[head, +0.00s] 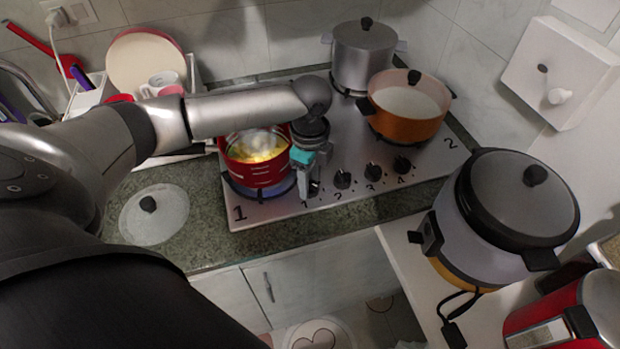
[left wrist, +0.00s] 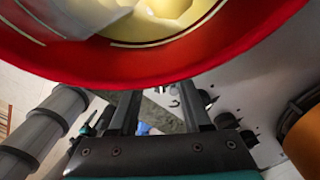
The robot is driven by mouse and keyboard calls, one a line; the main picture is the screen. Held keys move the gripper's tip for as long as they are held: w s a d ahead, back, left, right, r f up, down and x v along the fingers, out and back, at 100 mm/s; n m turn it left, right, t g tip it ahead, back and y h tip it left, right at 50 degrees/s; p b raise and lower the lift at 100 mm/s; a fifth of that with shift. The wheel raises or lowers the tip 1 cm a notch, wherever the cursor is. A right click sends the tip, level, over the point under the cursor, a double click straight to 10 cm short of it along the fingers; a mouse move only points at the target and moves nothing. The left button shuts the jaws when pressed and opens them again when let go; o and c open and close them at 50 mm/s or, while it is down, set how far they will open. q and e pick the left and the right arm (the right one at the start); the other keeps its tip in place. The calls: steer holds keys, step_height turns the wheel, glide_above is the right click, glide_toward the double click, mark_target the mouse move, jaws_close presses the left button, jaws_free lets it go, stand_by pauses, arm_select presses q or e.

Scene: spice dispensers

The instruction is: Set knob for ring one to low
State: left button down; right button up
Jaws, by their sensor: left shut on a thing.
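The stove (head: 355,205) has a row of dark knobs on its front strip, with numbers by them. My left gripper (head: 306,190) reaches down just right of the red pot and is shut on the leftmost knob (head: 315,187), the one by the number 1. The fingers partly hide this knob, so its setting cannot be read. The red pot (head: 262,172), with yellow food in it, stands on ring one, and a blue glow shows under it. In the left wrist view the red pot (left wrist: 150,75) hangs over the gripper fingers (left wrist: 158,105).
Other knobs (head: 373,172) sit to the right. An orange pot (head: 408,122) and a lidded steel pot (head: 364,65) stand at the back. A glass lid (head: 155,222) lies on the counter at left. A large cooker (head: 480,240) stands at right.

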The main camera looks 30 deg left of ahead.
arm_select(q)
steer(key=shift+r+m+p, duration=0.2)
steer(key=shift+m+p, duration=0.5)
steer(key=shift+p, duration=0.45)
steer(key=shift+f+m+p, duration=0.15)
steer(key=shift+m+p, duration=0.45)
steer(key=shift+m, duration=0.3)
steer(key=shift+c, duration=1.7)
jaws_free()
step_height(320, 180, up, 15)
steer(key=p, duration=0.1)
steer(key=shift+p, duration=0.35)
